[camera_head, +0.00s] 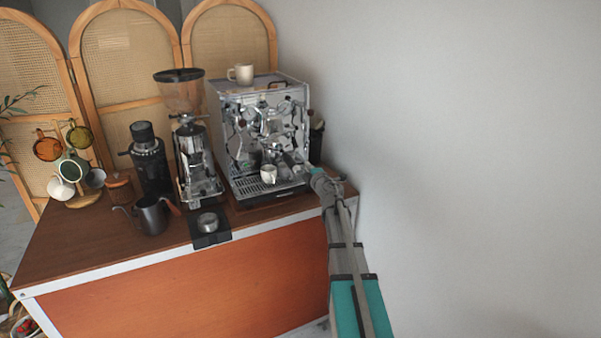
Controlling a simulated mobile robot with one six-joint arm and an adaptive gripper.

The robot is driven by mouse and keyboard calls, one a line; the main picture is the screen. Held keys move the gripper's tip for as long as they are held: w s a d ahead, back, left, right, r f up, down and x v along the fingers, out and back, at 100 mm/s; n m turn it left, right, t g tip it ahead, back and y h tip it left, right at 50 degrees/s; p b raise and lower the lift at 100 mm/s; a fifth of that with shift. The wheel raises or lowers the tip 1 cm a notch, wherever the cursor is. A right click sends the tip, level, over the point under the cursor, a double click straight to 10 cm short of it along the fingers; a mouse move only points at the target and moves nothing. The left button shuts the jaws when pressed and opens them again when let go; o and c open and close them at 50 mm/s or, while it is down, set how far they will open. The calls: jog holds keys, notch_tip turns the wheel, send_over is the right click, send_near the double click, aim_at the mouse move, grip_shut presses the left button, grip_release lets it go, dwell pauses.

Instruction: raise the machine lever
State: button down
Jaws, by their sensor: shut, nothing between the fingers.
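The chrome espresso machine (235,140) stands at the right end of the wooden cart top, close to the wall. Its front carries several shiny knobs and fittings, and I cannot tell for sure which of them is the lever. A white cup (268,174) stands on the drip tray under the brew head. My gripper (300,160) is shut and empty at the right part of the machine's front, a little right of the cup. It looks close to the front fittings, but I cannot tell whether it touches them. My arm hides part of the machine's lower right.
A tall grinder (190,150) stands left of the machine, then a black grinder (150,165) and a dark pitcher (151,215). A tamping piece (208,223) sits on a black mat at the front edge. A cup (240,74) stands on the machine. The wall (450,150) is close on the right.

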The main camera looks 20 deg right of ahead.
jog(key=shift+w+d+f+n+y, duration=0.25)
jog(key=shift+w+f+n+y, duration=0.35)
jog(key=shift+n+y, duration=0.25)
jog(key=shift+a, duration=0.1)
jog(key=w, duration=0.7)
jog(key=shift+w, duration=0.2)
jog(key=shift+s+a, duration=0.1)
jog(key=shift+s, duration=0.1)
jog(key=shift+w+r, duration=0.1)
jog(key=shift+w, duration=0.05)
jog(key=shift+r, duration=0.1)
